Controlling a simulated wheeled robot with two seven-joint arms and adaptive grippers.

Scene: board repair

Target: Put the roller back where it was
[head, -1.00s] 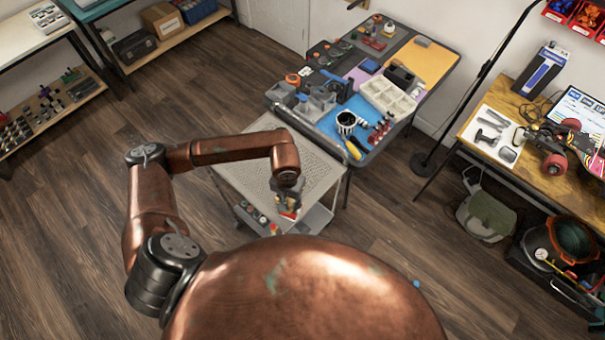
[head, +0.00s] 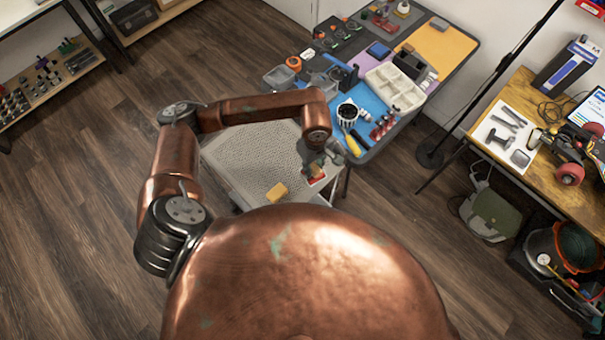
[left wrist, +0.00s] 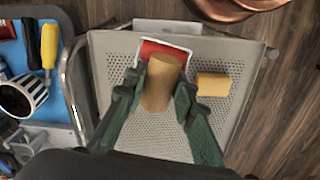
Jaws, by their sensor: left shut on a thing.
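My left gripper (head: 317,164) is over the right part of the perforated grey cart top (head: 240,155). In the left wrist view its green fingers (left wrist: 156,95) are shut on a tan-brown cylinder, which I take to be the roller (left wrist: 160,80). The roller is tilted in the fingers and partly covers a red pad with a white rim (left wrist: 152,47) on the cart top. I cannot tell whether the roller touches the pad. A yellow block (left wrist: 213,84) lies apart, beside the roller; it also shows in the head view (head: 277,192). My right gripper is not in view.
Behind the cart stands a workbench with a blue mat (head: 330,123), a white sorting tray (head: 388,92), a white-and-black ribbed cup (head: 347,113) and a yellow-handled tool (head: 352,146). The cart top left of my gripper is largely clear.

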